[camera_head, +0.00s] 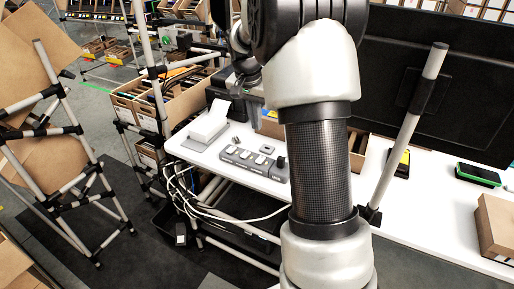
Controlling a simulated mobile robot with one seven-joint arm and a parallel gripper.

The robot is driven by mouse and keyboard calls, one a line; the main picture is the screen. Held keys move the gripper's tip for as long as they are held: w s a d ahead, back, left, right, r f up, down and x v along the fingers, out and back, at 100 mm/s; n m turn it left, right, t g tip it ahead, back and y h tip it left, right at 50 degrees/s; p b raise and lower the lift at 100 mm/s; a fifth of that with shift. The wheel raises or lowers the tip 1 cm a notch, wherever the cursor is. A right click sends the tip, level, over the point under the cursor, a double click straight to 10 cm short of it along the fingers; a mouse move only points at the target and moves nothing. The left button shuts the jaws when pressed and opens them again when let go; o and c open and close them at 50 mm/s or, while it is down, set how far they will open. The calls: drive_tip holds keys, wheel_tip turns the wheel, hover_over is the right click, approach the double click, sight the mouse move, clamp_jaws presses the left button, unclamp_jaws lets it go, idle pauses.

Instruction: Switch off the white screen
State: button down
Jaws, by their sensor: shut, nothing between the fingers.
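No lit white screen shows clearly. A large black panel (450,75), which looks like the back of a monitor, stands at the upper right; its front is hidden from this view. A white boxy item (208,124) with an upright white sheet sits at the left end of the white table; I cannot tell if it is a screen. My gripper (240,82) is partly visible beyond my arm, above the far left part of the table. It looks shut and empty. My arm hides the middle of the table.
A metal post (408,125) rises at the front edge. A green-black device (478,175) and a carton (495,228) are right. Tilted cartons (40,50) stand left.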

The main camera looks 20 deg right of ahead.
hover_over(258, 161)
drive_tip(key=x, duration=0.4)
drive_tip(key=s+a+x, duration=0.1)
drive_tip(key=x, duration=0.3)
drive_tip(key=a+x, duration=0.1)
drive_tip(key=x, duration=0.3)
drive_tip(key=shift+s+f+b, duration=0.3)
drive_tip(key=shift+f+b, duration=0.05)
drive_tip(key=shift+f, duration=0.65)
drive_tip(key=shift+f, duration=0.1)
drive_tip(key=b, duration=0.2)
drive_tip(key=f+h+b, duration=0.1)
drive_tip(key=b, duration=0.2)
drive_tip(key=shift+s+a+f+t, duration=0.2)
drive_tip(key=shift+a+f+t, duration=0.15)
drive_tip(key=shift+t, duration=0.05)
drive_tip(key=shift+r+p, duration=0.5)
drive_tip(key=shift+r, duration=0.15)
drive_tip(key=shift+d+f, duration=0.1)
drive_tip(key=shift+d, duration=0.05)
drive_tip(key=shift+w+d+r+p, duration=0.2)
drive_tip(key=shift+w+d+p, duration=0.1)
drive_tip(key=shift+w+d, duration=0.25)
drive_tip(key=shift+s, duration=0.1)
